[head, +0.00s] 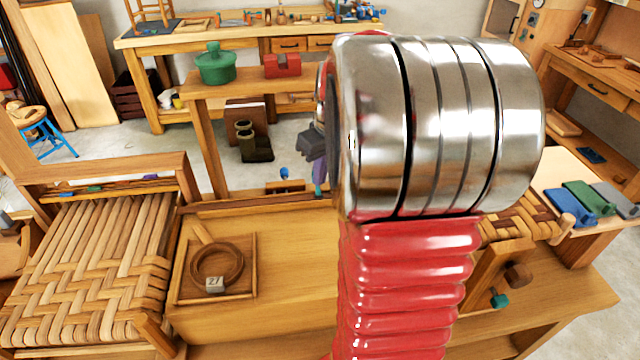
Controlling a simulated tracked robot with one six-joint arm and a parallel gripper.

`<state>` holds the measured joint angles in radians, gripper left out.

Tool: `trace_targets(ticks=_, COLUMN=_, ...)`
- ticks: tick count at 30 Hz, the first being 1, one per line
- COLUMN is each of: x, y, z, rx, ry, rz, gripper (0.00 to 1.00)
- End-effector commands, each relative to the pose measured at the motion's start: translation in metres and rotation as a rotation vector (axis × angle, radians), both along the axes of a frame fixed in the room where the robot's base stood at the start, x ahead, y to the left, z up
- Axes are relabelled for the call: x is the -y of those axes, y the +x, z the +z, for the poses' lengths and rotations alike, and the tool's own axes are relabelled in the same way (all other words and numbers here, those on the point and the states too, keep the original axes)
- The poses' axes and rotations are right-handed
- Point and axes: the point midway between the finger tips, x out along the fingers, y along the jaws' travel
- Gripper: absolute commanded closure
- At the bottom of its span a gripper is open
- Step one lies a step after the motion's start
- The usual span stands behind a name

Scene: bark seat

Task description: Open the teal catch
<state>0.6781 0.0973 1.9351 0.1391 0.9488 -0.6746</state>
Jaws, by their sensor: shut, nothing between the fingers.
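A small teal catch (499,299) shows at the lower right, on a wooden upright beside a brown wooden knob (517,274). Its exact position against the upright is too small to tell. My gripper (316,170) shows only in part, as grey and purple pieces left of my large silver wrist joint. It is shut and empty, over the back edge of the bench, well left of the catch and apart from it. My red arm and silver joint hide the middle of the bench between them.
A woven seat (90,260) stands at the left. A wooden tray (245,290) with a ring and a numbered tag lies on the bench. Behind are a green pot (215,68) and red block (282,66) on a stand. Coloured blocks (588,197) lie at the right.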

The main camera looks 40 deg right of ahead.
Motion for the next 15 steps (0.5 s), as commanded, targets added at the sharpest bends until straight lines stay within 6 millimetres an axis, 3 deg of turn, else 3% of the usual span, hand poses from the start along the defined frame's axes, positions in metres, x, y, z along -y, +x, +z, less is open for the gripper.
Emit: trace_targets(ticks=15, x=-0.003, y=-0.005, z=0.037, rx=0.002, ry=-0.002, rz=-0.001, gripper=1.0)
